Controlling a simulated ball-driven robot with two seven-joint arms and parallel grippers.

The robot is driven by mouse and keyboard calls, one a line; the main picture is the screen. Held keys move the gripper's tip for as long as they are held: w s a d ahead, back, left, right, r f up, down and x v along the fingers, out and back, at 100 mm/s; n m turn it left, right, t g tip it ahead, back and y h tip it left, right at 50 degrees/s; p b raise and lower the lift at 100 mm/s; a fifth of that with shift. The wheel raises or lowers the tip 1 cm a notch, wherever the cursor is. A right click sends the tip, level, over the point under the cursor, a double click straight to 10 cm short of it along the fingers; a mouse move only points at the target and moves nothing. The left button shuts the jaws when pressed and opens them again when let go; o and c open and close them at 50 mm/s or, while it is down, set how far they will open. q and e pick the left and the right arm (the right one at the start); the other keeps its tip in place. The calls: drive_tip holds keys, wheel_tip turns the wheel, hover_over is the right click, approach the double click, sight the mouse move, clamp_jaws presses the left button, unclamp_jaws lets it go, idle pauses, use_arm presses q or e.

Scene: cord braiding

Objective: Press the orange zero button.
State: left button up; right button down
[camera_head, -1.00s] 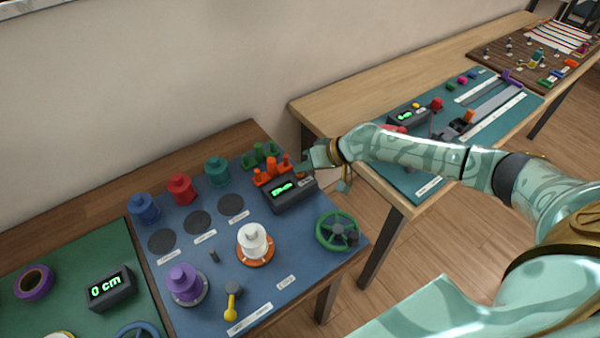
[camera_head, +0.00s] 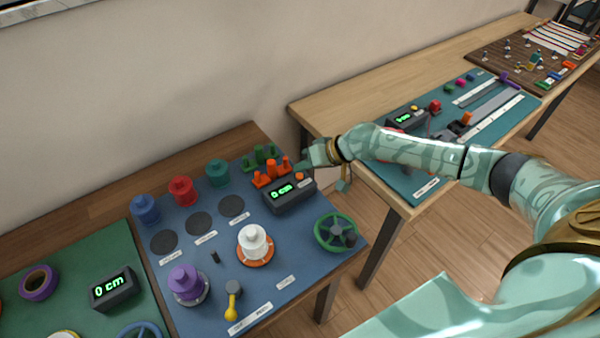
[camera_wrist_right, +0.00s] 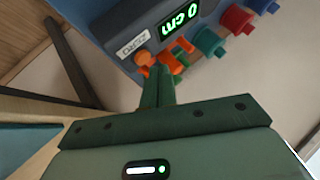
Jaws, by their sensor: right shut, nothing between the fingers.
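The orange zero button (camera_head: 299,176) sits on top of the dark display box (camera_head: 290,200) on the blue board, at the end by the right table. It also shows in the right wrist view (camera_wrist_right: 143,57), beside a white ZERO label (camera_wrist_right: 133,44). The box's green display reads 0 cm (camera_wrist_right: 180,19). My right gripper (camera_head: 304,168) is just behind and above the button, shut and empty. Its green fingertips (camera_wrist_right: 160,73) point at the button in the wrist view, with a small gap showing there. My left gripper is not in view.
Orange pegs (camera_head: 271,173) and green pegs (camera_head: 261,157) stand close left of the gripper. A green handwheel (camera_head: 336,232) is in front of the box. The white spool (camera_head: 253,242) and purple spool (camera_head: 186,283) stand farther front-left.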

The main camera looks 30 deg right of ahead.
sight(303, 178)
wheel_tip(303, 178, up, 5)
drive_tip(key=p, duration=0.4)
idle(0.3)
idle(0.7)
